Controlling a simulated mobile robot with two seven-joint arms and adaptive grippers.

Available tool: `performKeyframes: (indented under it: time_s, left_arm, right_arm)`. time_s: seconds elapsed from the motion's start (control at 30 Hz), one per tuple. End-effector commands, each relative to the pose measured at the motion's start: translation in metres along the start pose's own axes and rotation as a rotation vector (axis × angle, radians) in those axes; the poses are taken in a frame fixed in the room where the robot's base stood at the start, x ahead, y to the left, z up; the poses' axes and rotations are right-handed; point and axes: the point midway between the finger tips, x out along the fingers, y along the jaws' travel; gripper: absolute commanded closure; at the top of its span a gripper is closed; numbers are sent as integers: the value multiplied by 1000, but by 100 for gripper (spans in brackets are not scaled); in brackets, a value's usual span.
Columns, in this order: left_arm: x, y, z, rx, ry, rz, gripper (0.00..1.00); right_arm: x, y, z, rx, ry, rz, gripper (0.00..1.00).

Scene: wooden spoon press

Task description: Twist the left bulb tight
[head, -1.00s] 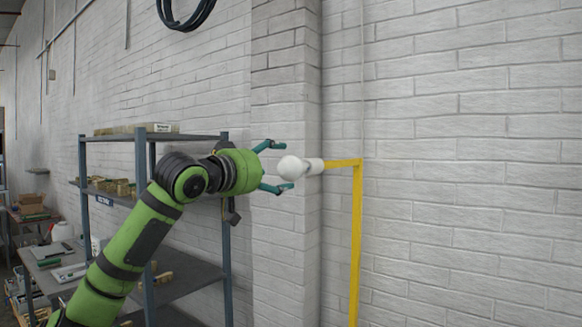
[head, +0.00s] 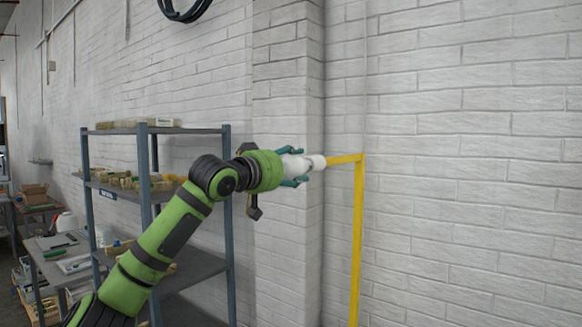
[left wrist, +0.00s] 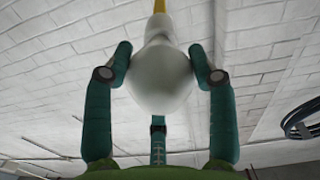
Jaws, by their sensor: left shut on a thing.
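The white bulb (head: 292,164) sits in a white socket (head: 316,162) at the end of a yellow arm on a yellow post (head: 357,230). My left gripper (head: 298,166) is shut on the bulb, with its teal fingers on either side of it. In the left wrist view the round bulb (left wrist: 160,75) fills the space between the fingers (left wrist: 160,72), and its neck points away towards the yellow arm (left wrist: 159,6). The bulb's base inside the socket is hidden. My right gripper is in neither view.
A grey metal shelf (head: 187,130) with boxes stands behind my left arm. A workbench (head: 55,265) with items is at the left. A white brick wall (head: 460,150) stands behind the post, and a black cable coil (head: 183,8) hangs above.

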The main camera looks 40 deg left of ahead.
Motion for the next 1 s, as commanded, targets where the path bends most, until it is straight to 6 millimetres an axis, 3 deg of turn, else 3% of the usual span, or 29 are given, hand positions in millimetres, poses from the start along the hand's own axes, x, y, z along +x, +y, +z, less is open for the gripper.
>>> performKeyframes:
  time_s: [0.43,1.0]
  left_arm:
    - [-1,0,-7,130,13,0,75]
    - [-2,2,-10,653,16,-6,75]
  right_arm:
    - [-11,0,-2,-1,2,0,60]
    - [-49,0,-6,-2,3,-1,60]
